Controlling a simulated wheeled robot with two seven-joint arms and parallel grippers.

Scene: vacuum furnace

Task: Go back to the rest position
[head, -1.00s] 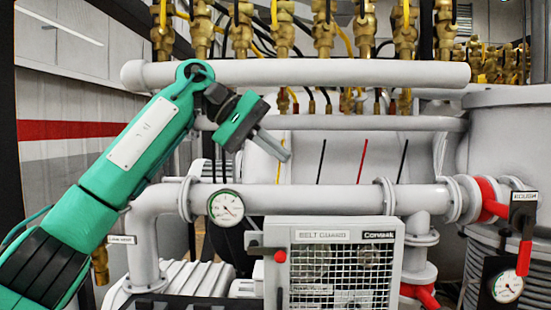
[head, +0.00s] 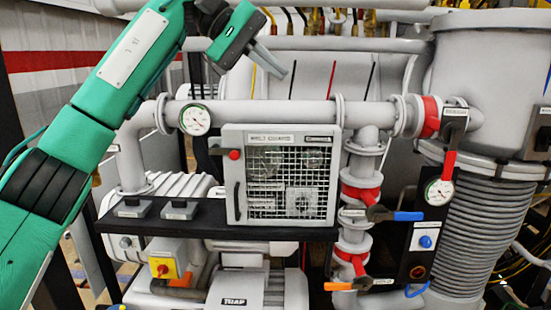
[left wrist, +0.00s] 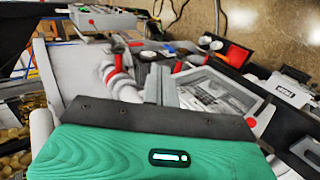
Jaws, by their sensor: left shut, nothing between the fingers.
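My left arm comes in from the left in the head view, green with dark joints. My left gripper (head: 277,64) is raised above the thick grey horizontal pipe (head: 265,114), in front of the upper pale tank. Its fingers are shut, with nothing between them, and point down to the right. In the left wrist view the shut fingers (left wrist: 161,84) stick out past the green gripper body. My right gripper is not in the head view.
A mesh belt guard (head: 230,180) stands on a black shelf below the gripper. Gauges, red-banded valves with blue (head: 408,216) and orange (head: 340,286) handles, and a large ribbed vessel (head: 480,230) are at the right. A yellow-plated red knob (head: 162,268) is lower left.

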